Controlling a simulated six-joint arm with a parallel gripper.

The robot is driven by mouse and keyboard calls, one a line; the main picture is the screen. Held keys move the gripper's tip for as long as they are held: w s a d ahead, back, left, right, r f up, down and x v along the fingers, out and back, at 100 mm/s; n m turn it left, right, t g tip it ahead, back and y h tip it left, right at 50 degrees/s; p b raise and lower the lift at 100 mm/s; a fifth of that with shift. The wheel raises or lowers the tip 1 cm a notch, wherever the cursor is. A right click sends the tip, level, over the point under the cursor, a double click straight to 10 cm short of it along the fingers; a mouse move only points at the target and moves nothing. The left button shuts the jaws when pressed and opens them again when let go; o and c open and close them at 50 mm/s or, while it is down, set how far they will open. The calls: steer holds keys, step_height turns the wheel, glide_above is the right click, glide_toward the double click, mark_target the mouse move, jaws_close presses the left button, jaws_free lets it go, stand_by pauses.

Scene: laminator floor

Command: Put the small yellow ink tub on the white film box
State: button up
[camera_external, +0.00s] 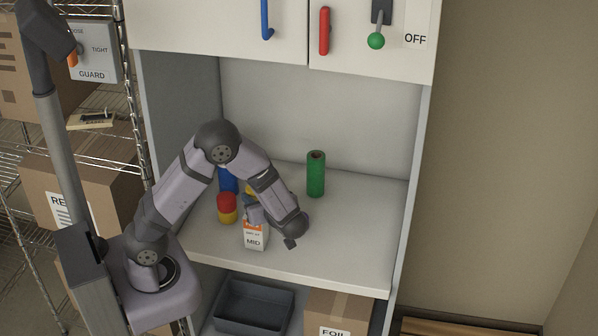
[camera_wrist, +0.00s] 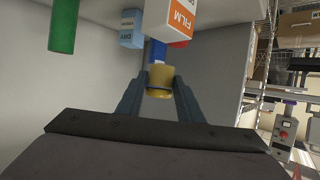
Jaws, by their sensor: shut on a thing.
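The small yellow ink tub (camera_wrist: 158,80) is between my two fingers in the wrist view. My gripper (camera_wrist: 158,88) is shut on it. In the external view, a bit of yellow (camera_external: 250,190) beside my forearm looks like this tub, mostly hidden by my arm. The white film box (camera_external: 255,236), with an orange band, stands upright on the shelf near its front edge. It also shows at the top of the wrist view (camera_wrist: 174,18). My gripper (camera_external: 252,212) is behind the box in the external view, and the tub is apart from the box.
A red and yellow stack (camera_external: 227,208) stands left of the box, with a blue thing (camera_external: 228,180) behind it. A green cylinder (camera_external: 316,174) stands farther back right. The shelf's right side (camera_external: 355,235) is clear.

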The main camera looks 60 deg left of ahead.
steer(key=shift+f+p, duration=0.3)
steer(key=shift+f, duration=1.75)
steer(key=shift+f, duration=0.2)
steer(key=o, duration=1.1)
steer(key=shift+c, duration=0.2)
steer(key=shift+r, duration=0.1)
